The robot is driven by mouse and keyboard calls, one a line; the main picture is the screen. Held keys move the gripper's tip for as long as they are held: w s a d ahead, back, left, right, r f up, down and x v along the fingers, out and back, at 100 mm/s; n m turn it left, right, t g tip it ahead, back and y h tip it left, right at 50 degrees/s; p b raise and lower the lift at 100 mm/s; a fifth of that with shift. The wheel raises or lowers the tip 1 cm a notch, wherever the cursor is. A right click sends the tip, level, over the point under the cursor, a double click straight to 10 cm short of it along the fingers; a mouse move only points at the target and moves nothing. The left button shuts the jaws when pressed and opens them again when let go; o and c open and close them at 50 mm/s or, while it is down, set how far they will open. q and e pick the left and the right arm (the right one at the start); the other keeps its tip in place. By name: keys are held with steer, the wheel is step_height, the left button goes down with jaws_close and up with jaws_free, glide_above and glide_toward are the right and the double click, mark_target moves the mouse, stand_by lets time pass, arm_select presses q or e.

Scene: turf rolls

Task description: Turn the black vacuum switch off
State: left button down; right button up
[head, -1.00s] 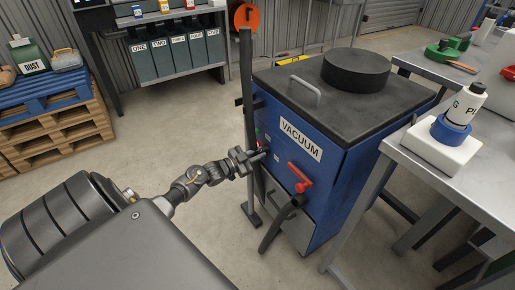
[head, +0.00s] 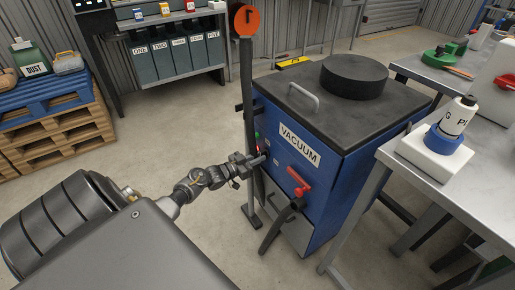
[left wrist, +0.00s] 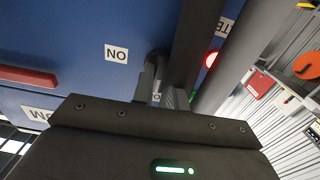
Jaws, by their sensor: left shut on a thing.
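The blue vacuum cabinet (head: 335,170) stands in the middle of the head view, with a VACUUM label on its front. My left gripper (head: 260,160) reaches its front panel at the left side, beside small red and green lights. In the left wrist view, the gripper's fingers (left wrist: 168,85) are shut on the black switch (left wrist: 157,62), which is mostly hidden by them. An upside-down ON label (left wrist: 116,54) lies to the left of the fingers. Another label shows partly between the fingers and cannot be fully read. My right gripper is not in view.
A dark post (head: 248,110) with an orange disc stands just left of the cabinet, close to my gripper. A red handle (head: 298,182) and a dark hose (head: 280,224) sit lower on the front. A metal table (head: 400,150) stands to the right.

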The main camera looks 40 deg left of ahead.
arm_select(q)
steer(key=c, duration=1.4)
jaws_free()
